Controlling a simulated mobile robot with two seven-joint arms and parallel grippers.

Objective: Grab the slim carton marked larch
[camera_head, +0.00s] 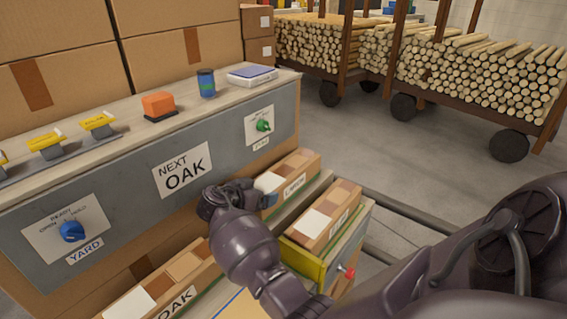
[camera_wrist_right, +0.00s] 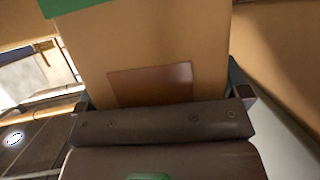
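The slim carton marked larch (camera_head: 303,169) lies on the lower ledge in front of the grey panel, its white label facing outward. My right gripper (camera_head: 268,199) is at the carton's near left end in the head view and hides part of it. In the right wrist view, a brown carton end (camera_wrist_right: 205,45) with a tape patch sits between the two fingers of my right gripper (camera_wrist_right: 163,95). The fingers lie close along both sides; whether they press on it cannot be told. My left gripper is not in view.
Another slim carton (camera_head: 320,222) lies in a yellow-ended tray (camera_head: 302,263) to the right. A carton marked oak (camera_head: 207,268) lies to the left. The panel carries a "NEXT OAK" sign (camera_head: 183,170) and knobs. Log carts (camera_head: 480,75) stand behind; open floor lies between.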

